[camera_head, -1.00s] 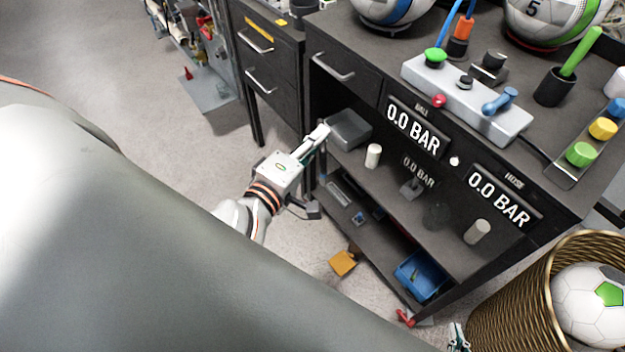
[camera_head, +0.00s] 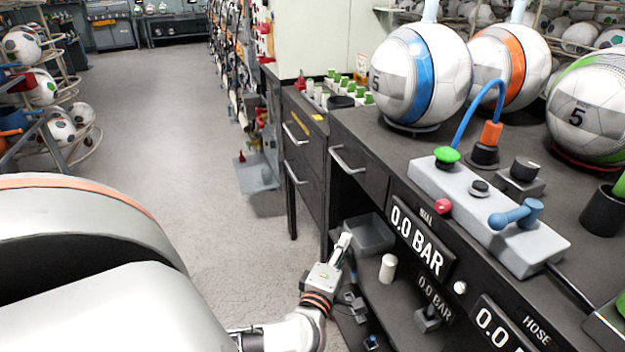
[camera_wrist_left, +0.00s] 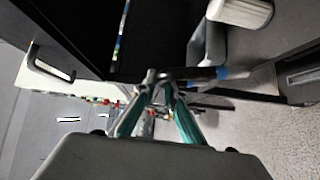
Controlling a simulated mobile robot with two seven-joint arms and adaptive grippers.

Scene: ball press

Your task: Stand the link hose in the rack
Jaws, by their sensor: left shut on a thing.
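My left gripper (camera_head: 345,240) is shut beside the open grey bin (camera_head: 370,236) on the shelf under the bench top. In the left wrist view its teal fingers (camera_wrist_left: 160,82) meet on a thin dark piece with a blue part (camera_wrist_left: 232,72), perhaps the link hose. Most of that piece is hidden in the head view. A blue hose (camera_head: 470,112) arches from a green knob to an orange fitting (camera_head: 490,133) in a dark holder on the bench top. I cannot tell which thing is the rack. My right gripper is out of view.
A white cylinder (camera_head: 388,268) stands right of the bin. The press unit (camera_head: 490,215), gauge panel (camera_head: 417,240) and several balls crowd the bench (camera_head: 375,150). Drawer handles (camera_head: 347,160) stick out. Open floor (camera_head: 200,180) lies left of the bench.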

